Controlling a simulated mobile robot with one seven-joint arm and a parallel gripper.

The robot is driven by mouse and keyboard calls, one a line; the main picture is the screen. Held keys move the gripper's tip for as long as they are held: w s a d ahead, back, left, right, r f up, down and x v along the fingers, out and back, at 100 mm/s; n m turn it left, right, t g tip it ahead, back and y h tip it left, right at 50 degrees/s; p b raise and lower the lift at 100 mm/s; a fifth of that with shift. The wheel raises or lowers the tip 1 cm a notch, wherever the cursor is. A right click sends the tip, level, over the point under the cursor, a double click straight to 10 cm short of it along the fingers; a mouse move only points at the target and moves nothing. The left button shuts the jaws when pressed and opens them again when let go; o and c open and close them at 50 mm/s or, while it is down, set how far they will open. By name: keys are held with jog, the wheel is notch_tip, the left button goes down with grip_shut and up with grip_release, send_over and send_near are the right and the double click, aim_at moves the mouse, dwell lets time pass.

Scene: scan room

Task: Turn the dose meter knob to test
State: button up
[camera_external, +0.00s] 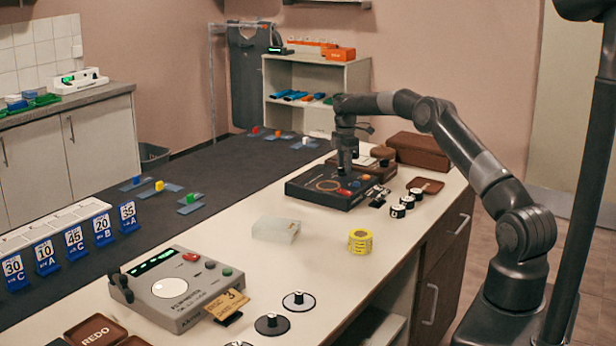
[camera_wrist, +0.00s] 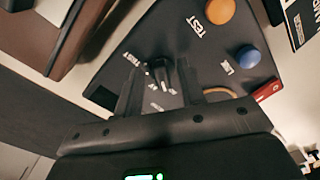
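A black box with a dark panel (camera_external: 322,190) stands on the white counter. In the wrist view its panel (camera_wrist: 225,75) carries white lettering, including "TEST" beside an orange round button (camera_wrist: 220,11). A small black knob (camera_wrist: 160,72) stands on this panel. My gripper (camera_wrist: 157,76) points down at the panel, with one finger on each side of the knob and gaps visible. The fingers look open; contact with the knob cannot be told.
A blue round button (camera_wrist: 248,57) is right of the knob. A grey console (camera_external: 183,287) stands at the counter's front. A clear block (camera_external: 276,229) and yellow tape roll (camera_external: 360,241) lie between. Black cylinders (camera_external: 398,210) and a brown case (camera_external: 420,150) are nearby.

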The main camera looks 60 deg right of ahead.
grip_shut()
jog(key=shift+m, duration=0.4)
jog(key=m, duration=0.4)
jog(key=shift+s+a+m, duration=0.1)
jog(key=shift+m, duration=0.2)
jog(key=m, duration=0.5)
jog(key=shift+a+m, duration=0.15)
jog(key=shift+m, duration=0.15)
jog(key=m, duration=0.6)
jog(key=shift+a, duration=0.2)
jog(key=m, duration=0.6)
jog(key=shift+a+m, duration=0.15)
jog(key=shift+m, duration=0.15)
